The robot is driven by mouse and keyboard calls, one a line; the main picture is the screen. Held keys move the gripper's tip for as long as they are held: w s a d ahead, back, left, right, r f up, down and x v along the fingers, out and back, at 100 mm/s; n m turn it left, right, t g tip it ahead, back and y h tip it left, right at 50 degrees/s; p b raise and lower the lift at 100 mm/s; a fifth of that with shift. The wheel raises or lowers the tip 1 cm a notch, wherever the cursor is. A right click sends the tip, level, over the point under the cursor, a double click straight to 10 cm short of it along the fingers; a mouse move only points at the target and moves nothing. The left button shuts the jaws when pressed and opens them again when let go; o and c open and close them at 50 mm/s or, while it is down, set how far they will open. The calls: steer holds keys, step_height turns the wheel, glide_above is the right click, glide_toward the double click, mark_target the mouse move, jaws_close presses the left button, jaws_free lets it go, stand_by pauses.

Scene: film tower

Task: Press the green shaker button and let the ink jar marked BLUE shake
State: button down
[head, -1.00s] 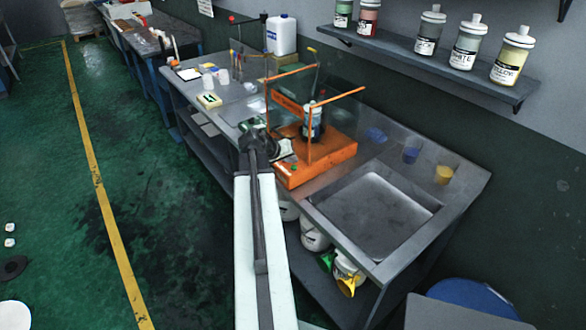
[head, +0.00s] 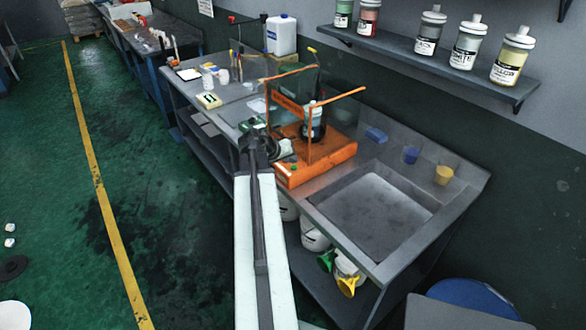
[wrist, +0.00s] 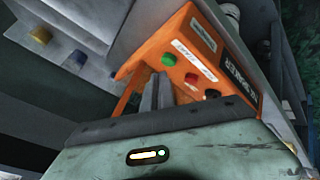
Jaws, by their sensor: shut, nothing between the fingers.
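The orange shaker (head: 327,161) stands on the bench beside the sink. Its front panel shows in the wrist view (wrist: 203,57) with a green button (wrist: 168,60), a red button (wrist: 191,78) and a black knob (wrist: 212,93). An ink jar (head: 313,124) with a white cap and dark contents sits inside the shaker's frame; its marking is too small to read. My gripper (head: 256,126) is left of the shaker. In the wrist view its shut, empty fingers (wrist: 158,80) are just below the green button in the picture; I cannot tell whether they touch it.
A wall shelf (head: 430,58) holds several ink jars. A white canister (head: 281,36) stands further back. The green floor on the left is mostly clear.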

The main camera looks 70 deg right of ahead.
steer(key=shift+s+f+b, duration=0.1)
steer(key=shift+f+b, duration=0.3)
